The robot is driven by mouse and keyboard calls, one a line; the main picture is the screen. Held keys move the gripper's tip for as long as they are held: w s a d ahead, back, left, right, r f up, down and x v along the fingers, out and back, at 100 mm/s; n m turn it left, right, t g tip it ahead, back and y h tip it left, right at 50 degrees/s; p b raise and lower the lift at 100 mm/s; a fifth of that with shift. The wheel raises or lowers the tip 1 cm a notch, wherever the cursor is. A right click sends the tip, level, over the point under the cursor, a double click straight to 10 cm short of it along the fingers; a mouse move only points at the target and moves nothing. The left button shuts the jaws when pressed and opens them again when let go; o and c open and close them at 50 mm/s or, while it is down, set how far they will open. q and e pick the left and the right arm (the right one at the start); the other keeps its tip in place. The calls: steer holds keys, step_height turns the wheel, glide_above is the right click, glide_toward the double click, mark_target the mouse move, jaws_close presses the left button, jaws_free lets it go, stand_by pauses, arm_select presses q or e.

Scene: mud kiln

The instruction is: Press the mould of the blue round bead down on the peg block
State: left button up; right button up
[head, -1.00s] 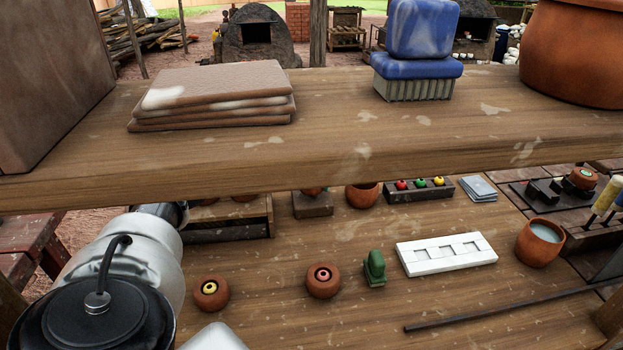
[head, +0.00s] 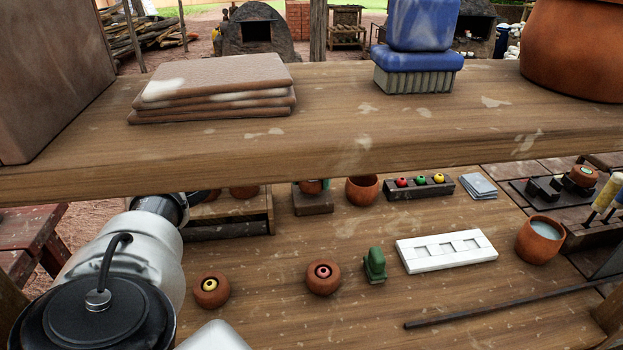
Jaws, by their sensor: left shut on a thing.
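My left arm comes in from the left under the upper shelf board. Its left gripper (head: 205,196) shows only as a dark part behind the wrist, and its fingertips are hidden by the board's front edge. The peg block (head: 312,204), small and brown, stands at the back of the lower shelf. A terracotta piece (head: 311,186) with a blue-green patch shows just over it, cut off by the board. It looks like the mould of the blue round bead; I cannot tell if it touches the block.
Terracotta moulds with a yellow bead (head: 210,290) and a pink bead (head: 323,277) stand in front, beside a green piece (head: 375,265). A white tray (head: 447,262), a cup (head: 540,240) and a dark rod (head: 500,309) lie right. The upper board (head: 330,150) hangs low over the back.

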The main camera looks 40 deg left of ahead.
arm_select(q)
steer(key=shift+s+d+f, duration=0.1)
steer(key=shift+s+f, duration=0.05)
steer(key=shift+f, duration=0.25)
steer(key=o, duration=0.9)
steer(key=shift+c, duration=0.2)
steer(key=o, duration=0.4)
steer(key=shift+c, duration=0.2)
step_height(320, 180, up, 11)
steer(key=shift+f, duration=0.1)
